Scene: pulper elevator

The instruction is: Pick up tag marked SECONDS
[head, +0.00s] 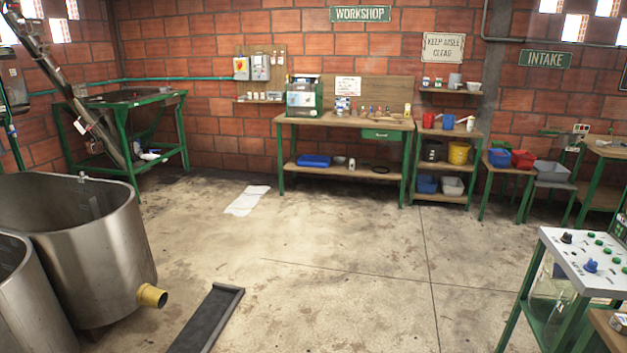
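No tag with a readable SECONDS marking shows in the head view. Small white labels or tags (82,126) sit by the slanted metal elevator tube (75,95) at the left, too small to read. A row of small pale items (263,96) lies along the wall board at the back, also unreadable. My gripper is not in view.
Steel tanks (95,240) with a yellow outlet (152,296) stand at front left, beside a dark tray (207,320) on the floor. A workbench (340,121) and shelves line the back wall. A control panel (590,262) stands at right. The middle floor is mostly clear, with white sheets (247,200).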

